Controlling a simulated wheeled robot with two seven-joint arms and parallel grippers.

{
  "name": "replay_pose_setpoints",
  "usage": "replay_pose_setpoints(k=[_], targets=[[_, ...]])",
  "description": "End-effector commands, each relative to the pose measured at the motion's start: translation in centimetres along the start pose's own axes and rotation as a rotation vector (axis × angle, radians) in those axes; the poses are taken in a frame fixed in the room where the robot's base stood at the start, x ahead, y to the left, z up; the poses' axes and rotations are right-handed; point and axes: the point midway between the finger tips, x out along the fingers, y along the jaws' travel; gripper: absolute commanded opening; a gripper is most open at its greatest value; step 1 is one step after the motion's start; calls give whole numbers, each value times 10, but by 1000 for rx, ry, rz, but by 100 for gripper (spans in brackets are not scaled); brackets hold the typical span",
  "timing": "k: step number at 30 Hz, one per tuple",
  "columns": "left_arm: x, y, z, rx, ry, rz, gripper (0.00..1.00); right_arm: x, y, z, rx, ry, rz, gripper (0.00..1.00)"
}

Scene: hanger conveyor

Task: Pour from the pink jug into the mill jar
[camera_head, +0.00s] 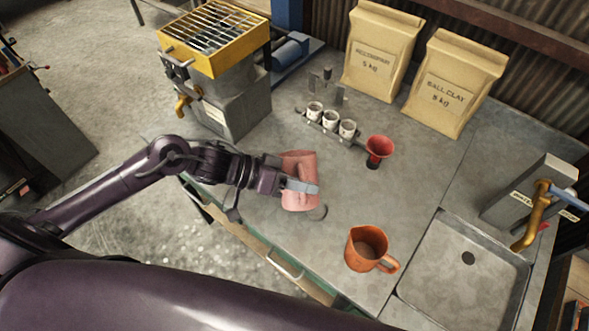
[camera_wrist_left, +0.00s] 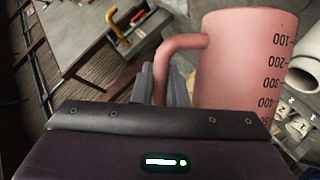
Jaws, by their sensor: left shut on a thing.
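The pink jug (camera_head: 299,165) is in my left gripper (camera_head: 300,186), held over the left front part of the table. In the left wrist view the jug (camera_wrist_left: 240,60) shows its handle and a dark scale whose numbers rise toward the bottom of the picture. The left gripper is shut on it at the handle side. The jug's mouth and contents are hidden. I see no other clear mill jar. My right gripper is out of view.
An orange jug (camera_head: 362,250) stands at the front, left of a sink (camera_head: 432,245). A red funnel (camera_head: 379,148) and a rack of white cups (camera_head: 330,122) stand behind. Two paper sacks (camera_head: 380,50) and a yellow-topped machine (camera_head: 213,40) are at the back.

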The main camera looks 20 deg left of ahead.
Motion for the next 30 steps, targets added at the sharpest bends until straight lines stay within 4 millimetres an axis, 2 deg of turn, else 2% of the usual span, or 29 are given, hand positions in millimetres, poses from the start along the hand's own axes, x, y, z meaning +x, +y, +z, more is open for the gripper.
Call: replay_pose_setpoints(k=[30], targets=[[-3, -3, -11, -132, -24, 56, 0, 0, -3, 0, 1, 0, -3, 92]])
